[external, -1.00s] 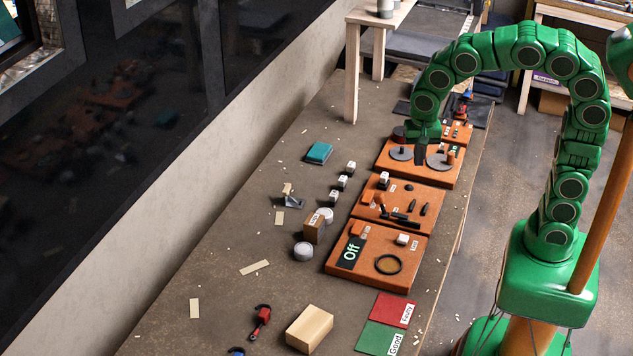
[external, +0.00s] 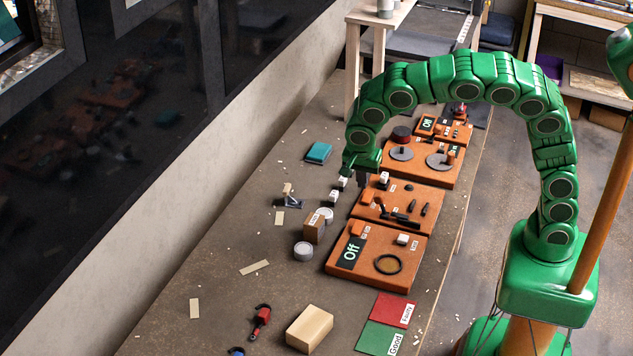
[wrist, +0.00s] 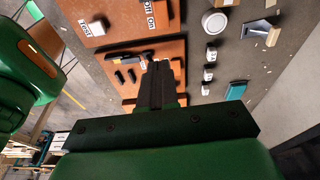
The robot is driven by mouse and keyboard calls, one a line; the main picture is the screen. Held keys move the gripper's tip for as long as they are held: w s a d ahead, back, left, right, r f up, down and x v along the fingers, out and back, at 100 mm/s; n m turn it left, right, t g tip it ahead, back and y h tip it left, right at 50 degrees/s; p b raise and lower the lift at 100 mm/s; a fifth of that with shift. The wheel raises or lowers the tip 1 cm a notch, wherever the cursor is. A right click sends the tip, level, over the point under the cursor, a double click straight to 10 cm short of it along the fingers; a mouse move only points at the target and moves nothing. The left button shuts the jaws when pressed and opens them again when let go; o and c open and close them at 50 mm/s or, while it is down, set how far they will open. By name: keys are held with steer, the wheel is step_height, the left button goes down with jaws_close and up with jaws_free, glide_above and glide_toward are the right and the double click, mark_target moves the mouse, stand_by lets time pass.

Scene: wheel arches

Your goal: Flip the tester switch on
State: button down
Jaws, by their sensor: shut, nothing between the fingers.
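The near orange board (external: 335,267) carries a black display reading "Off" (external: 350,253), a small orange switch (external: 357,229) beside tiny labels, a white button (external: 403,239) and a dark ring (external: 389,264). In the wrist view, this board's "Off" and "On" labels (wrist: 147,14) and "Test" label (wrist: 87,28) show at the top; the switch's position cannot be told. My gripper (external: 362,180) is shut and empty, above the left edge of the middle board, beyond the near board. Its fingers also show in the wrist view (wrist: 160,70), apart from the switch.
The middle board (external: 425,207) holds black tools. A farther board (external: 440,177) carries discs, and another small "Off" display (external: 427,122) stands beyond. White cubes (external: 334,196), a brown block (external: 314,230) and a teal box (external: 318,152) lie left of the boards.

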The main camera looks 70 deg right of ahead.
mark_target(360, 221)
steer(key=shift+w+a+f, duration=0.35)
steer(key=shift+w+a, duration=0.05)
steer(key=shift+a, duration=0.15)
steer(key=d+f, duration=0.1)
steer(key=f, duration=0.3)
steer(key=d+f, duration=0.1)
steer(key=f, duration=0.4)
steer(key=d+f, duration=0.1)
steer(key=f, duration=0.3)
steer(key=shift+f, duration=0.4)
